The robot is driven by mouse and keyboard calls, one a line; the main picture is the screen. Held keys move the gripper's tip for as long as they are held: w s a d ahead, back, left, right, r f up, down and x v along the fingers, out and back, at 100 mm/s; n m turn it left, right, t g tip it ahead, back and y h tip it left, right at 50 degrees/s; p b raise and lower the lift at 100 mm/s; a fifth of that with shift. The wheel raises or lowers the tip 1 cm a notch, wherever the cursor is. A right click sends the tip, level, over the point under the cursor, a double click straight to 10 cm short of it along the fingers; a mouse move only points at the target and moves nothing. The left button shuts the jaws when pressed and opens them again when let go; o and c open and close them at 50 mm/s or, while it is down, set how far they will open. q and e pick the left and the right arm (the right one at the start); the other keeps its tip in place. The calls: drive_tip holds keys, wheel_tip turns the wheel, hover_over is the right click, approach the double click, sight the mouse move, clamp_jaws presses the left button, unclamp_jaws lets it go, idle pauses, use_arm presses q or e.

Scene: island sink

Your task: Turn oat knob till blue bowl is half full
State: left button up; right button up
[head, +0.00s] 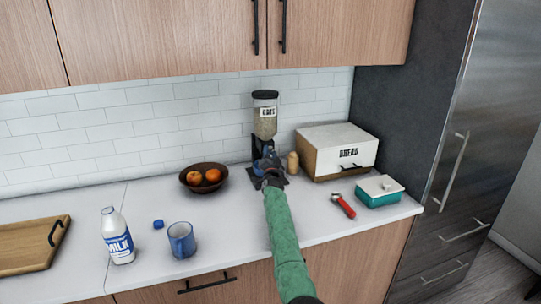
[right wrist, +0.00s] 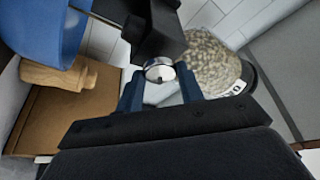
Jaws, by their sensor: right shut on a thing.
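The oat dispenser (head: 265,118) stands against the tiled wall, its clear hopper holding pale oats and labelled OATS. In the right wrist view the hopper (right wrist: 208,62) lies tilted at the upper right. My right gripper (head: 268,170) is at the dispenser's lower front. In the right wrist view its blue fingers (right wrist: 160,88) are shut on the round silver knob (right wrist: 159,72). The blue bowl (right wrist: 45,30) fills the upper left of that view. In the head view it is mostly hidden by my gripper. The bowl's inside and its oat level are hidden. My left gripper is out of view.
A fruit bowl (head: 204,178) is left of the dispenser; a wooden shaker (head: 293,163) and bread box (head: 337,152) are right. A red-handled tool (head: 343,205), teal dish (head: 380,191), blue mug (head: 181,240), milk bottle (head: 117,236) and cutting board (head: 28,246) sit nearer the front.

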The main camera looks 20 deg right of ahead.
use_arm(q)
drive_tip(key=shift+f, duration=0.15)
use_arm(e)
drive_tip(key=shift+m, duration=0.5)
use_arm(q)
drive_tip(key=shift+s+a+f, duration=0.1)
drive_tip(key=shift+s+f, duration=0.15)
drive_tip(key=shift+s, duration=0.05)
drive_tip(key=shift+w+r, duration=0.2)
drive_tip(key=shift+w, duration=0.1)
use_arm(e)
drive_tip(key=o, duration=1)
drive_tip(key=shift+s+a+f, duration=0.2)
drive_tip(key=shift+s, duration=0.2)
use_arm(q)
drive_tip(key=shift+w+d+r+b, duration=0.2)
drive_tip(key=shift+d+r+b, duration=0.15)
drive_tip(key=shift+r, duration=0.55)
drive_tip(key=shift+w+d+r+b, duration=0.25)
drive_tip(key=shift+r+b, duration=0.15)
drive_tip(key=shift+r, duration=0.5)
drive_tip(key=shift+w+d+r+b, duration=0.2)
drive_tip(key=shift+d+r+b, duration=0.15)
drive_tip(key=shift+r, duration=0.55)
use_arm(e)
drive_tip(key=v, duration=0.6)
drive_tip(key=shift+s, duration=0.4)
